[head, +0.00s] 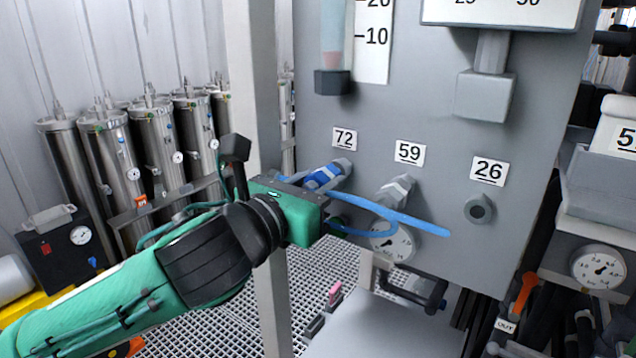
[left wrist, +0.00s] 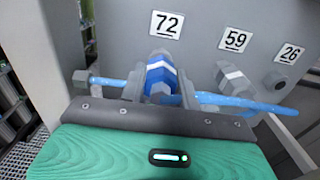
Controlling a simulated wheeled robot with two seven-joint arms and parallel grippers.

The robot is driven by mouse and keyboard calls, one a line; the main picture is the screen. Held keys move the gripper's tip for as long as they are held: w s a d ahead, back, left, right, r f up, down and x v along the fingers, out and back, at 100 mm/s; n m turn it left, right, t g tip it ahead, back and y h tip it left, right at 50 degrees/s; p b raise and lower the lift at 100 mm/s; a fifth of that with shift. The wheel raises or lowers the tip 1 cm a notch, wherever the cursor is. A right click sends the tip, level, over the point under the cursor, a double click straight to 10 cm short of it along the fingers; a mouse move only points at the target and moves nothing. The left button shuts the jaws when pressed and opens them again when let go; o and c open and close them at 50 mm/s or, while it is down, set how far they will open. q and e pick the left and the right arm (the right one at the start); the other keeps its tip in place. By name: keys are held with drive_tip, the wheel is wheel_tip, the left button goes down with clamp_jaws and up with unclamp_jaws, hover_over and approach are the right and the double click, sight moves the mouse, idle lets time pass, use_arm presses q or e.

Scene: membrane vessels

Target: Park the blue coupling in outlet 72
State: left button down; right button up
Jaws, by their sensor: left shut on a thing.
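The blue coupling (head: 323,177) is at outlet 72, in line with its metal fitting (head: 343,165) under the "72" label (head: 344,138). In the left wrist view the blue coupling (left wrist: 160,76) sits between the two fingers. My left gripper (head: 318,182) is shut on it, in front of the grey panel. The coupling appears to meet the fitting, but I cannot tell how far it is seated. A light blue hose (head: 400,217) runs from near the gripper to the right, below outlet 59. My right gripper is not in view.
Outlet 59 (head: 398,188) has a metal fitting, with a gauge (head: 393,245) below it. Outlet 26 (head: 478,209) is an open port. A pale post (head: 262,110) stands left of the panel, close to my left gripper. Steel cylinders (head: 155,145) stand behind at left.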

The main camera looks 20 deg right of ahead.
use_arm(q)
drive_tip(key=shift+w+d, duration=0.35)
drive_tip(key=shift+d, duration=0.05)
idle(0.7)
drive_tip(key=c, duration=0.9)
unclamp_jaws()
drive_tip(key=shift+s+a, duration=0.25)
drive_tip(key=shift+b+v, duration=2.25)
drive_tip(key=shift+v, duration=4.3)
